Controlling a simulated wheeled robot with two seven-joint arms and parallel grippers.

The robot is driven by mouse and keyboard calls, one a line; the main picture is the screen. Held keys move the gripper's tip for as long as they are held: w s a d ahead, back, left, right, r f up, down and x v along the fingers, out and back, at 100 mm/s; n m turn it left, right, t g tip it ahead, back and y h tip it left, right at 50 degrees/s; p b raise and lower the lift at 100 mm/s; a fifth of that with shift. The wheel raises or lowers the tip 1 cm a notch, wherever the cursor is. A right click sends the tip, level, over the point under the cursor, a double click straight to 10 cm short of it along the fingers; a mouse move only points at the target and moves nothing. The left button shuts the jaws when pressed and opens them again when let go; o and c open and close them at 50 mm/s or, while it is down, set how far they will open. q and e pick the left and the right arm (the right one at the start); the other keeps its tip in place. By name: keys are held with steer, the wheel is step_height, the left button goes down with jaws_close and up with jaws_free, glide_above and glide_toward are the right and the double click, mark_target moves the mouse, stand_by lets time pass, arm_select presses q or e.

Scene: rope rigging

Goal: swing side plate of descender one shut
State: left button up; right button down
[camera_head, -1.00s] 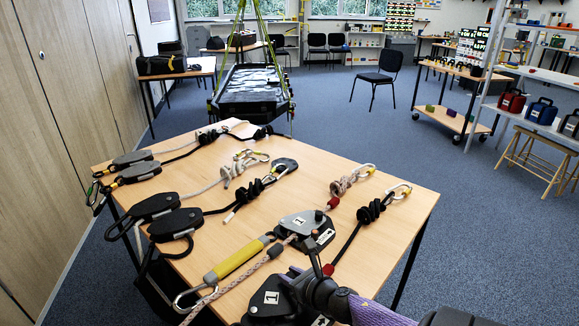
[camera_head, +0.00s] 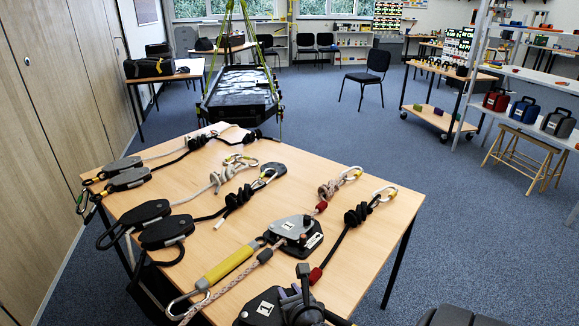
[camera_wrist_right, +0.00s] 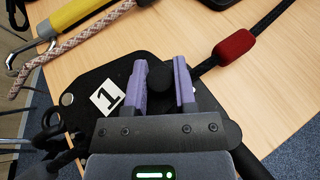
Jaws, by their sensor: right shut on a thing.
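Descender one (camera_head: 262,309) is a black device with a white label at the near edge of the table. In the right wrist view its dark side plate (camera_wrist_right: 76,108) carries a white "1". My right gripper (camera_head: 302,292) is over this descender, partly cut by the bottom of the head view. In the right wrist view the lilac fingers of my right gripper (camera_wrist_right: 160,80) are shut on a round black knob (camera_wrist_right: 159,76) on the descender. How far the side plate is swung cannot be told, as the gripper hides part of it. My left gripper is not in view.
A grey-topped descender (camera_head: 291,228) lies just beyond. A black rope with a red sleeve (camera_head: 315,275) runs from descender one. A yellow-sleeved lanyard (camera_head: 228,264) lies left, black pulleys (camera_head: 165,229) farther left. Bare wood (camera_head: 365,245) shows at right.

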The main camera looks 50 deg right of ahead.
steer(key=c, duration=0.8)
jaws_free()
steer(key=o, duration=0.4)
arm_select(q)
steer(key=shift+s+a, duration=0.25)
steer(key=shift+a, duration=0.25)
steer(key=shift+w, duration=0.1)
arm_select(e)
steer(key=p+v, duration=0.3)
steer(key=v, duration=0.6)
steer(key=shift+s+a+r, duration=0.2)
steer(key=shift+s, duration=0.2)
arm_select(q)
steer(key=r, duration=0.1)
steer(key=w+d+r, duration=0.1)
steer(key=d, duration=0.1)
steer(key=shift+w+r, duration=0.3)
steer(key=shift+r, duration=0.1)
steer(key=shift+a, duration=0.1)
